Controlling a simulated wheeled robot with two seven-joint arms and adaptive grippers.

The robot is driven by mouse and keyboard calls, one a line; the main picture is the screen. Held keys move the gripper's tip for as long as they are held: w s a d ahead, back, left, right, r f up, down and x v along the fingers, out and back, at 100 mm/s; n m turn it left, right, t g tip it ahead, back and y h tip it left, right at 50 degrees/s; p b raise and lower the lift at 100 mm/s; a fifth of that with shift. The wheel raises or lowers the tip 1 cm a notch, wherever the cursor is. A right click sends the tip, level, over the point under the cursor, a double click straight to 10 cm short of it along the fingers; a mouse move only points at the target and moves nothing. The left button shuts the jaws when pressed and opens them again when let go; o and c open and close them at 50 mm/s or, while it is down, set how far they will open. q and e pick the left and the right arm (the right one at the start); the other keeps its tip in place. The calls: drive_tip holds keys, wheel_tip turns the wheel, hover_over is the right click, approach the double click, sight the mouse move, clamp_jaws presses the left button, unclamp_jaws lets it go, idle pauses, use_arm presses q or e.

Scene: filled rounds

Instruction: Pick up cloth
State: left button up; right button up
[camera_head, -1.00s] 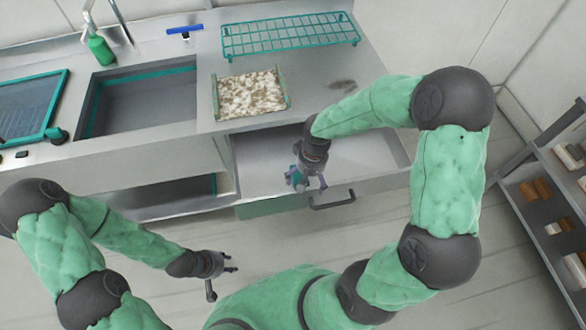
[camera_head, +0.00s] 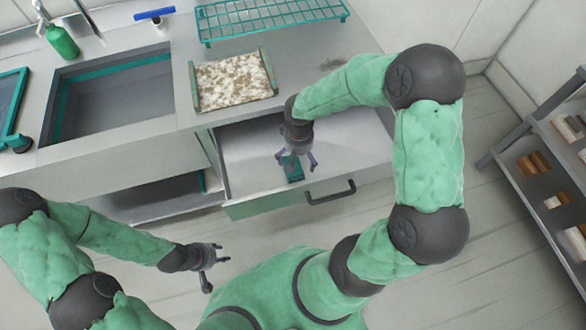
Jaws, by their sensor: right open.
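A small teal piece (camera_head: 293,169), which may be the cloth, lies in the open drawer (camera_head: 352,150) near its front wall. It is partly hidden by my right gripper, and its shape is hard to make out. My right gripper (camera_head: 296,164) points down into the drawer at this piece, its fingers apart. I cannot tell whether they touch it. My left gripper (camera_head: 219,254) hangs above the floor in front of the cabinet, well away from the drawer; its fingers look apart and empty.
The drawer handle (camera_head: 330,192) sticks out in front. On the counter are a speckled board (camera_head: 232,80) with teal edges, a teal wire rack (camera_head: 273,17), a blue-handled tool (camera_head: 154,13) and a green bottle (camera_head: 62,41) by the sink (camera_head: 115,98). A shelf (camera_head: 540,175) stands right.

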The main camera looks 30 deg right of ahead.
sight(297, 166)
drive_tip(key=f+b, duration=0.1)
drive_tip(key=f, duration=0.1)
drive_tip(key=f+b, duration=0.1)
drive_tip(key=f, duration=0.1)
drive_tip(key=shift+w+a+f, duration=0.15)
drive_tip(key=shift+a+f, duration=0.05)
drive_tip(key=shift+f, duration=0.2)
drive_tip(key=c, duration=1)
drive_tip(key=shift+r, duration=0.15)
drive_tip(key=shift+c, duration=0.2)
wheel_tip(297, 166, up, 10)
drive_tip(key=p, duration=0.3)
drive_tip(key=shift+p, duration=0.35)
